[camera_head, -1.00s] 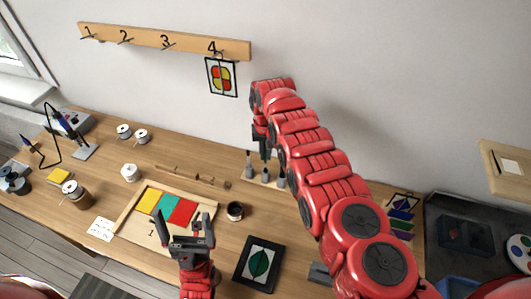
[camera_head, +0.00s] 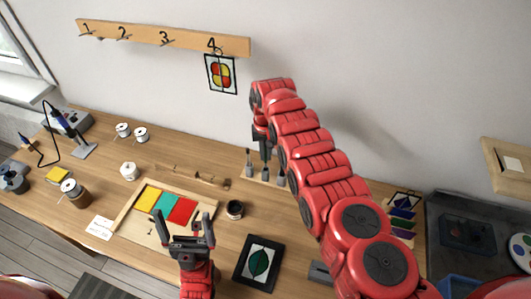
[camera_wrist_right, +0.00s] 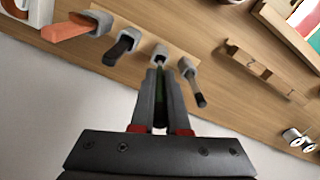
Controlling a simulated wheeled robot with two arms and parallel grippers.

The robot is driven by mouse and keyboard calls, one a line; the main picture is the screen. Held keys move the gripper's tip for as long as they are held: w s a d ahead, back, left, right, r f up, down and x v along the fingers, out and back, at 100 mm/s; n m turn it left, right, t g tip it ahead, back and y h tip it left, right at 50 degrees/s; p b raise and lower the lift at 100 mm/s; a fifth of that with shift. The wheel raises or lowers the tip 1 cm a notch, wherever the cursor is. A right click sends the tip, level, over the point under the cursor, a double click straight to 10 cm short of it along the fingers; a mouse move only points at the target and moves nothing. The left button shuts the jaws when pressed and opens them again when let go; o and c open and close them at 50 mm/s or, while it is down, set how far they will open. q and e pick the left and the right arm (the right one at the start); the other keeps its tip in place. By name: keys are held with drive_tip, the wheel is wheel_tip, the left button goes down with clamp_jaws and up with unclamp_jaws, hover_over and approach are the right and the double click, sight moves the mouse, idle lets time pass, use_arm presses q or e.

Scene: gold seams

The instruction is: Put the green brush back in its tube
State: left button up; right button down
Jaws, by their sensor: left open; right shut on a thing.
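My right gripper (camera_wrist_right: 161,100) is shut on the green brush (camera_wrist_right: 161,88), whose dark green handle shows between the fingers in the right wrist view. The brush's far end meets or overlaps the mouth of a grey tube (camera_wrist_right: 160,53); I cannot tell how deep it sits. In the head view the right gripper (camera_head: 264,142) is just above the row of tubes, partly hidden by my own arm. A black-handled brush (camera_wrist_right: 197,92) stands in the tube on one side and another dark one (camera_wrist_right: 119,47) on the other. My left gripper (camera_head: 183,222) is open and empty.
The tubes stand on a wooden strip (camera_wrist_right: 132,36), beside an orange-handled item (camera_wrist_right: 65,29). A tray with coloured glass (camera_head: 130,211), a dark jar (camera_head: 235,209) and a black-framed leaf panel (camera_head: 248,262) lie nearer. The wall is close behind.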

sight(265, 163)
drive_tip(key=shift+f+b, duration=2.95)
idle(0.5)
drive_tip(key=shift+c, duration=1.8)
unclamp_jaws()
wheel_tip(265, 163, up, 5)
drive_tip(key=p, duration=0.4)
drive_tip(key=shift+p, duration=0.3)
drive_tip(key=shift+r+p, duration=0.8)
drive_tip(key=shift+r, duration=0.25)
drive_tip(key=shift+f, duration=0.1)
